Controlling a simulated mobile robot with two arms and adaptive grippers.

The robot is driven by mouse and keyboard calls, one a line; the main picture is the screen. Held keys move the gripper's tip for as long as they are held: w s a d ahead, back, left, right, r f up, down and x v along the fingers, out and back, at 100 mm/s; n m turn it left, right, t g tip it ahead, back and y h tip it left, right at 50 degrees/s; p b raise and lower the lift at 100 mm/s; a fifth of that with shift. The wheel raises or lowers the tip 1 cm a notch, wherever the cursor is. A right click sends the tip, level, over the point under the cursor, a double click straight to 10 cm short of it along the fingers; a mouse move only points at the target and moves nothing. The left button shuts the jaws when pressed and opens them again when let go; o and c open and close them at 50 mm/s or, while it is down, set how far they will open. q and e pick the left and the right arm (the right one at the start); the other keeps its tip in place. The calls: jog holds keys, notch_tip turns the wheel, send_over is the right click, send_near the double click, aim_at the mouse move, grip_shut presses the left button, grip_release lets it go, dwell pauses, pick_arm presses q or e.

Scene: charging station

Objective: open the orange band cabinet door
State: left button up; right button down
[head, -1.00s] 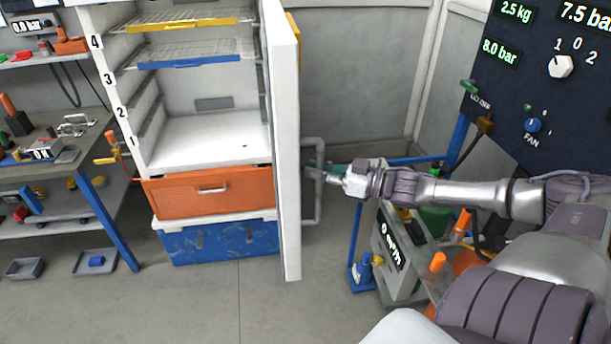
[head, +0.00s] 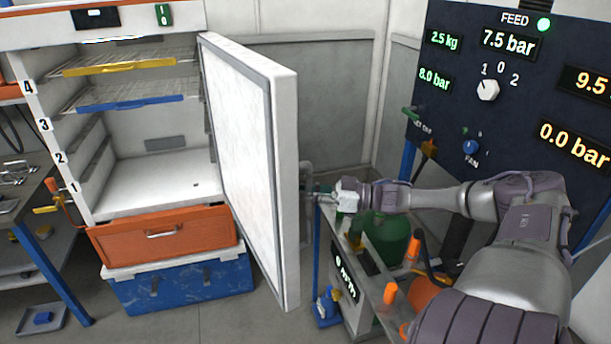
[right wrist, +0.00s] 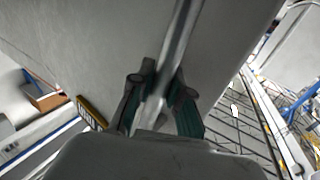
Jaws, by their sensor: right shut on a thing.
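The cabinet (head: 145,188) stands at the left in the head view, with an orange strip across its top and an orange drawer below its shelves. Its white door (head: 240,150) stands wide open, hinged on the cabinet's right side, its inner face showing. My right gripper (head: 320,191) is at the outer side of the door, on its grey bar handle (head: 305,172), partly hidden behind the door edge. In the right wrist view my right gripper's fingers (right wrist: 160,98) are closed around the handle bar (right wrist: 184,35). My left gripper is out of view.
A blue crate (head: 180,289) sits under the orange drawer (head: 163,240). A low trolley (head: 368,270) with bottles stands right of the door, close below my right arm. A dark gauge panel (head: 520,110) is at the right. A workbench (head: 30,200) is at the left.

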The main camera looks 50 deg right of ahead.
jog(key=shift+s+a+f, duration=0.1)
jog(key=shift+f, duration=0.1)
jog(key=c, duration=1.1)
grip_release()
jog(key=shift+s+r, duration=0.1)
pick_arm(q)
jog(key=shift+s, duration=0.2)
pick_arm(e)
jog(key=shift+r, duration=0.1)
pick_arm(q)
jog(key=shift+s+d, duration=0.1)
pick_arm(e)
jog(key=v, duration=1.2)
